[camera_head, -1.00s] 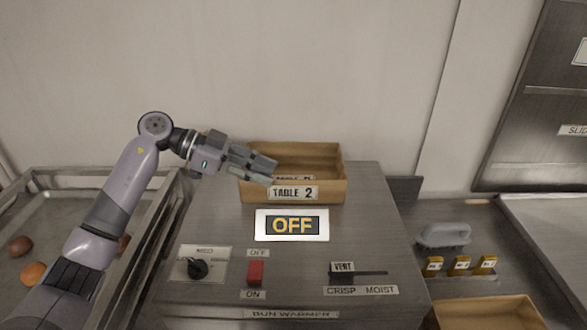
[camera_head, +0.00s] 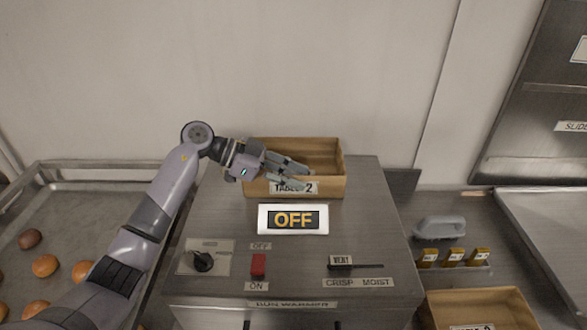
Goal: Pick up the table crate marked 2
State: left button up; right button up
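The table crate marked 2 (camera_head: 329,187) is an open tan box on top of the bun warmer (camera_head: 374,215). Its front label reads TABLE 2 and is partly covered by my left gripper. My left gripper (camera_head: 297,174) comes in from the left, over the crate's front left part. Its fingers look apart, one over the crate's opening and one in front of the front wall. Whether they touch the wall I cannot tell. My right gripper is not in view.
The warmer's front has an OFF sign (camera_head: 293,219), a knob (camera_head: 202,261), a red switch (camera_head: 258,265) and a vent slider (camera_head: 342,262). A metal tray (camera_head: 62,209) with several buns is at left. Another tan crate (camera_head: 430,309) and a grey-handled tool (camera_head: 440,228) are at right.

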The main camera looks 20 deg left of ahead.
pick_arm(q)
grip_shut()
jog(key=shift+r, duration=0.25)
dwell(0.5)
